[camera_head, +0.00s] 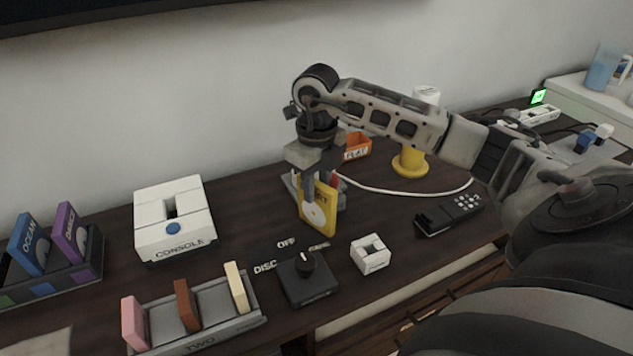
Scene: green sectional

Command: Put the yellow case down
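The yellow case (327,219) stands upright near the middle of the dark wooden cabinet top, with a pale disc shape on its front. My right gripper (312,197) comes down on it from above, with a finger in front of the case. The gripper looks shut on the case's left part. I cannot tell whether the case's lower edge touches the cabinet top. My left gripper is out of view.
A white console box (173,217) stands left, beside a rack with blue (29,245) and purple (68,233) cases. In front are a grey tray (211,297) with coloured blocks, a black dial box (306,281) and a small white block (370,255).

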